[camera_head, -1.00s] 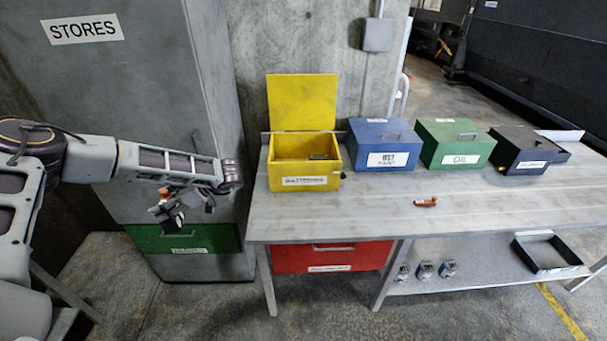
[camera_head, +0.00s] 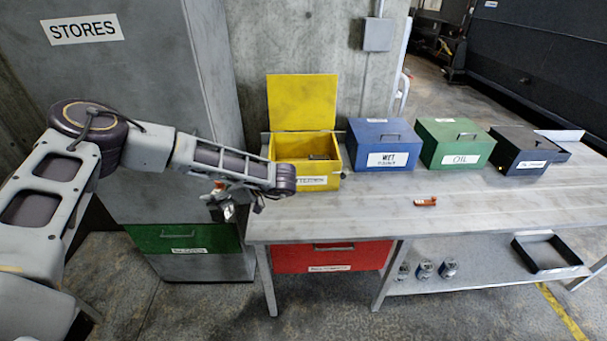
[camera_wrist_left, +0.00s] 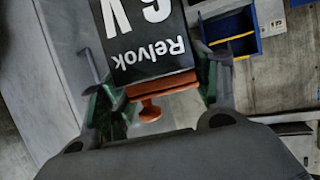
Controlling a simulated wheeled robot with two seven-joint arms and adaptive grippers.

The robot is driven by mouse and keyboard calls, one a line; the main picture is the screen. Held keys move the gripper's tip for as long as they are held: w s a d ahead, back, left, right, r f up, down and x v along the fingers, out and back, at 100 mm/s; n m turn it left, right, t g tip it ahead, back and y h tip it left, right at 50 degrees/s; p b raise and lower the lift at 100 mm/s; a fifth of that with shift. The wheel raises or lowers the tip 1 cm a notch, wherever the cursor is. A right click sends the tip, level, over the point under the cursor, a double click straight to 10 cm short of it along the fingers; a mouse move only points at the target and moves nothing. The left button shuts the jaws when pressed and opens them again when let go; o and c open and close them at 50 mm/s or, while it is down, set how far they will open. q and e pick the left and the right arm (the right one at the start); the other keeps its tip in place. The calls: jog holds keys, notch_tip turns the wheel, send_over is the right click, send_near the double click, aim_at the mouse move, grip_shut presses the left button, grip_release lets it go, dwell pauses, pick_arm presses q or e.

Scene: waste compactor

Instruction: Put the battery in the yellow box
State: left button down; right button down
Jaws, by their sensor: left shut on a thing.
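The yellow box (camera_head: 310,183) stands at the left end of the workbench with its lid raised and a dark thing partly visible inside. My left gripper (camera_head: 226,207) is to the left of the yellow box, just off the bench's left end. In the left wrist view my left gripper (camera_wrist_left: 155,108) is shut on the battery (camera_wrist_left: 150,45), a black block marked "Relvok" with an orange-brown end and knob. The battery is small and hard to make out in the head view. My right gripper is not in view.
A small orange-red object (camera_head: 425,201) lies on the workbench (camera_head: 500,207). A grey cabinet (camera_head: 165,110) stands at the left. The bench front is mostly clear.

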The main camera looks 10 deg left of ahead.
pick_arm(q)
jog(key=w+d+m+t, duration=0.1)
jog(key=d, duration=0.5)
jog(key=shift+w+d+r+m+t, duration=0.2)
jog(key=shift+d+r+m+t, duration=0.1)
jog(key=shift+d+t, duration=0.1)
